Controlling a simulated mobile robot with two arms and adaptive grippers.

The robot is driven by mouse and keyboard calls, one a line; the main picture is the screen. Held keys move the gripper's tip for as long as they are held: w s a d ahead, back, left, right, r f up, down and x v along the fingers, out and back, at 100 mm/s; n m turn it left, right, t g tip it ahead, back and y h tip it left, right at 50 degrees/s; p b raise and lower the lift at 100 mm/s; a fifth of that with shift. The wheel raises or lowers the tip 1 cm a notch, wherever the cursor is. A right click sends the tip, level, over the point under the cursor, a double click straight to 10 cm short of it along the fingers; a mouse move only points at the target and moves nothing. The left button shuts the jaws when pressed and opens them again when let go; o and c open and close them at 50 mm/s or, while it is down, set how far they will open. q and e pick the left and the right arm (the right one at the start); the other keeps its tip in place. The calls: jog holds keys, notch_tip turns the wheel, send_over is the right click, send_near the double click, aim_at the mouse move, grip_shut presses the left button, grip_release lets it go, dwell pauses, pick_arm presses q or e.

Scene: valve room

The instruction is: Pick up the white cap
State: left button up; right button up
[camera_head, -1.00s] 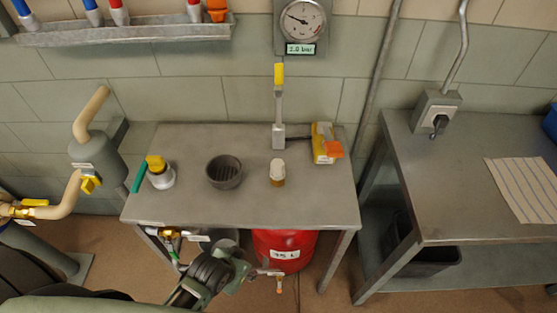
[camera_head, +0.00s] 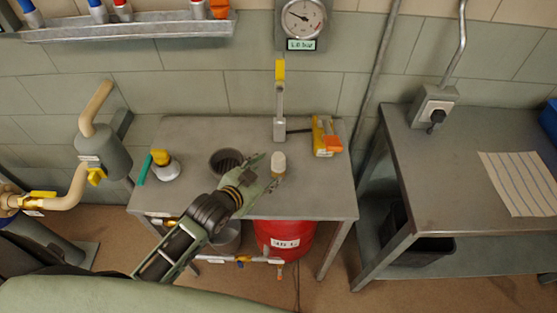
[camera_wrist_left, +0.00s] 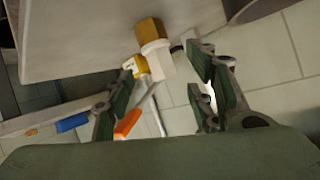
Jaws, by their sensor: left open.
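The white cap (camera_head: 278,159) tops a small amber-brown body standing upright on the grey metal table (camera_head: 310,195). My left gripper (camera_head: 267,169) is open at the cap's left side, its fingers pointing towards it and partly hiding the body below. In the left wrist view the white cap (camera_wrist_left: 160,66) and the brown body (camera_wrist_left: 150,33) appear upside down, ahead of the gap between the open fingers of my left gripper (camera_wrist_left: 163,80). Nothing is held. I cannot tell whether a finger touches the cap. My right gripper is out of view.
A dark round bowl (camera_head: 226,160) stands left of the cap, partly behind my gripper. A yellow-topped white fitting (camera_head: 165,168) is farther left. A yellow-orange device (camera_head: 326,137) and a yellow-handled upright lever (camera_head: 280,100) stand behind. The table's front right is clear.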

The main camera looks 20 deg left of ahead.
aim_at(275, 164)
pick_arm(q)
jog(key=shift+w+d+f, duration=0.15)
jog(key=shift+w+f, duration=0.05)
jog(key=shift+w, duration=0.9)
jog(key=x, duration=0.2)
jog(key=p+x, duration=0.1)
jog(key=x, duration=0.2)
jog(key=shift+w+d+r+p, duration=0.15)
jog(key=shift+w+d+p, duration=0.05)
jog(key=shift+d+p, duration=0.1)
jog(key=shift+w+f, duration=0.2)
jog(key=shift+w, duration=0.1)
jog(key=c, duration=1)
